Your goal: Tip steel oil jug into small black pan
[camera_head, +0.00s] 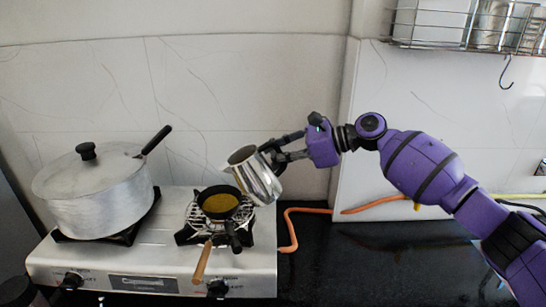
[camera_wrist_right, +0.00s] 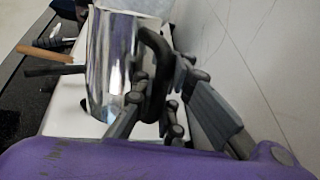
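The steel oil jug (camera_head: 258,178) is tilted to the left, its mouth beside and a little above the small black pan (camera_head: 203,191). The pan sits on the right burner of the stove, with a yellow-brown layer (camera_head: 219,203) inside. My right gripper (camera_head: 279,148) is shut on the jug's dark handle; the right wrist view shows the jug (camera_wrist_right: 112,60) and the handle (camera_wrist_right: 157,65) between the fingers. No falling stream can be made out. My left gripper is not in view.
A large lidded aluminium pot (camera_head: 95,195) stands on the stove's left burner (camera_head: 150,262). A wooden handle (camera_head: 201,262) and a black handle stick out at the front of the right burner. An orange hose (camera_head: 290,230) runs right of the stove. The black counter (camera_head: 370,265) at right is mostly clear.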

